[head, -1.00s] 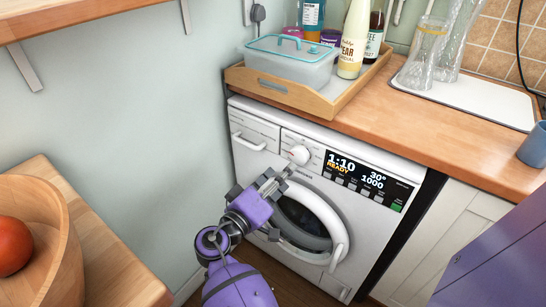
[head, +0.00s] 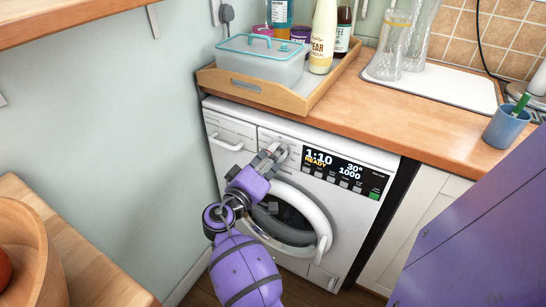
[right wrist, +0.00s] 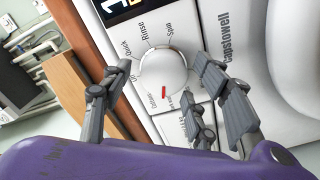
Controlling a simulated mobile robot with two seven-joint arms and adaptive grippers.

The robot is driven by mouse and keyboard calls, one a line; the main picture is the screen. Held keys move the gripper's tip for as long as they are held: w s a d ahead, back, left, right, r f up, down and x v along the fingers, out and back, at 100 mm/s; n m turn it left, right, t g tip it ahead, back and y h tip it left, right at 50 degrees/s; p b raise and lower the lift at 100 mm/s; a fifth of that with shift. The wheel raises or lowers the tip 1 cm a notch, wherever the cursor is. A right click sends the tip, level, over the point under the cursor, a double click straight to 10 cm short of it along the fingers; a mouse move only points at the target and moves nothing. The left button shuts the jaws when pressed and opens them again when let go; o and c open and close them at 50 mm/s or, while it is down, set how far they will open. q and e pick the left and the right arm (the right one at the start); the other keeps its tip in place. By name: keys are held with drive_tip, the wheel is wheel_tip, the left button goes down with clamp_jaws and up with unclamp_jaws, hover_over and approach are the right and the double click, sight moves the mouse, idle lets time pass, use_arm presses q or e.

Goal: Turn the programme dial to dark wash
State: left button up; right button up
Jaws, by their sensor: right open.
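The white washing machine (head: 230,190) stands under the wooden worktop, its display (head: 340,172) reading 1:10, READY, 30° and 1000. In the right wrist view the round white programme dial (right wrist: 164,68) has a red mark at its lower edge. Spin, Rinse and Quick are legible around it; the labels near the red mark are too small to read surely. My right gripper (head: 272,154) is at the dial, which it mostly hides in the head view. Its open fingers (right wrist: 162,65) stand on either side of the dial; contact is not clear. My left gripper is out of view.
A wooden tray (head: 290,98) with a lidded plastic box (head: 262,66) and bottles sits on the worktop above. The round door (head: 290,215) lies below the gripper. A wooden bowl (head: 30,255) stands at lower left, and a blue cup (head: 506,128) at right.

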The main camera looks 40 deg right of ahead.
drive_tip(key=shift+c, duration=0.3)
drive_tip(key=c, duration=1)
drive_tip(key=shift+r+n, duration=0.1)
drive_tip(key=shift+n, duration=0.9)
drive_tip(key=shift+c, duration=0.2)
drive_tip(key=o, duration=1.1)
